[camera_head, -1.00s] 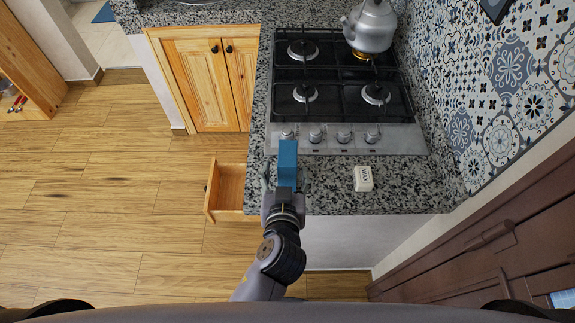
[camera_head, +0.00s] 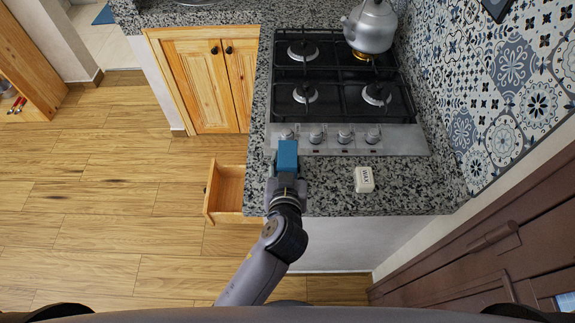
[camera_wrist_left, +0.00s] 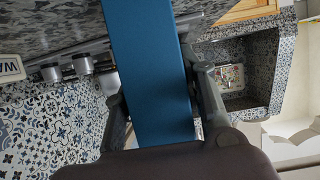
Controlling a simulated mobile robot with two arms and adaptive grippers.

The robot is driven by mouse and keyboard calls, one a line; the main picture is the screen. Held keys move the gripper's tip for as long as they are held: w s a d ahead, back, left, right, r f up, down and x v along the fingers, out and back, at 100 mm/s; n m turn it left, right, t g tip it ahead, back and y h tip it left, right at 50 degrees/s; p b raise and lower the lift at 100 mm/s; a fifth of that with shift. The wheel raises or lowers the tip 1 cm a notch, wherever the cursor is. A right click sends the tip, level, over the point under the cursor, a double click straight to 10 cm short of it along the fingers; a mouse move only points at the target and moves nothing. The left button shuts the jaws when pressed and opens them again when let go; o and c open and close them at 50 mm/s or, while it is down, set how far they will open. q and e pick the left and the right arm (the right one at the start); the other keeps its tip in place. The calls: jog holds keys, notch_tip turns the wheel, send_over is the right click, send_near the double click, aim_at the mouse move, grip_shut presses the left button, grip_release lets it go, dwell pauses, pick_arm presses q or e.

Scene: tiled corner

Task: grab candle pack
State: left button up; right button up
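A plain blue box (camera_head: 287,155), which looks like the candle pack, is at the near left part of the granite counter. My left gripper (camera_head: 286,178) is shut on it, with the fingers on its two sides. In the left wrist view the blue box (camera_wrist_left: 152,75) stands out from between the fingers and fills the middle. I cannot tell whether it touches the counter. No label shows on it. My right gripper is not in view.
A small white block marked WAX (camera_head: 364,179) lies on the counter (camera_head: 410,185) to the right. The gas stove (camera_head: 345,95) with a kettle (camera_head: 370,27) is behind. An open wooden drawer (camera_head: 226,190) juts out at the left. Counter between box and block is clear.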

pick_arm(q)
jog(key=shift+r, duration=0.1)
jog(key=c, duration=0.7)
